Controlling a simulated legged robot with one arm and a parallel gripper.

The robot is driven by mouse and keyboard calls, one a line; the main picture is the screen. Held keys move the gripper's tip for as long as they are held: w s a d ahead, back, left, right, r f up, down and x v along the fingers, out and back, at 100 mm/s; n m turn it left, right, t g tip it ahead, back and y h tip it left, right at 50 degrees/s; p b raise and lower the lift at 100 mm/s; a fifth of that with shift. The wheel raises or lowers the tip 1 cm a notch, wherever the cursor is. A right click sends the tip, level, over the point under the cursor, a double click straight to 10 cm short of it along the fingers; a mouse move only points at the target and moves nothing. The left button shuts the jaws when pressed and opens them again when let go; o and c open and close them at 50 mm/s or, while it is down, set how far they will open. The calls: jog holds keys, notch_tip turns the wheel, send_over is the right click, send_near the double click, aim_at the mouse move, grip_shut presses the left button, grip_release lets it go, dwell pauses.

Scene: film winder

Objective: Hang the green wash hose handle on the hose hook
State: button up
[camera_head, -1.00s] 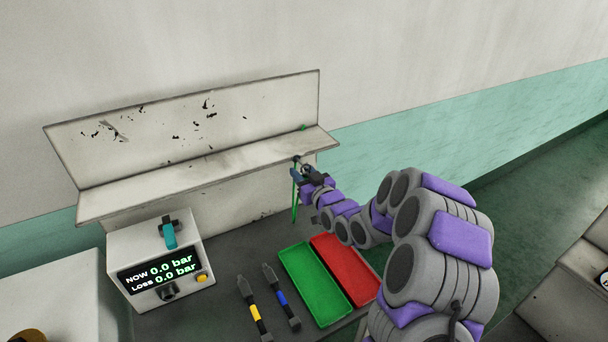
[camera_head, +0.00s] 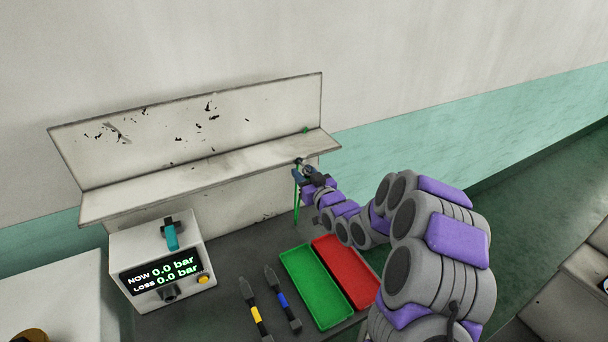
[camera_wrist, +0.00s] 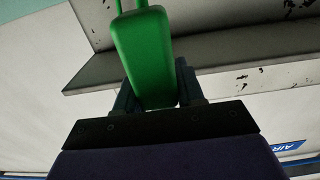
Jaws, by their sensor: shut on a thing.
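The green wash hose handle (camera_wrist: 143,55) fills the upper middle of the wrist view, between the two fingers of my gripper (camera_wrist: 157,88). My gripper is shut on it. In the head view my gripper (camera_head: 300,177) is at the front edge of the shelf, near its right end, and a thin green strip of the handle or hose (camera_head: 296,205) hangs below it. A small dark piece shows at the shelf edge just above the gripper; I cannot tell whether it is the hose hook. Whether the handle touches any hook is hidden.
The white shelf (camera_head: 190,182) runs above the grey bench. A pressure tester (camera_head: 130,251) stands at left. A green tray (camera_head: 315,287), a red tray (camera_head: 346,270) and two tools with yellow (camera_head: 256,314) and blue (camera_head: 282,299) bands lie on the bench.

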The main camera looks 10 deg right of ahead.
jog(key=shift+w, duration=0.15)
jog(key=shift+w+a, duration=0.25)
jog(key=shift+w, duration=0.45)
jog(key=shift+f, duration=0.15)
jog(key=shift+f, duration=0.35)
dwell(0.7)
jog(key=o, duration=1.2)
jog(key=shift+c, duration=0.2)
jog(key=p+v, duration=0.1)
jog(key=v, duration=1.1)
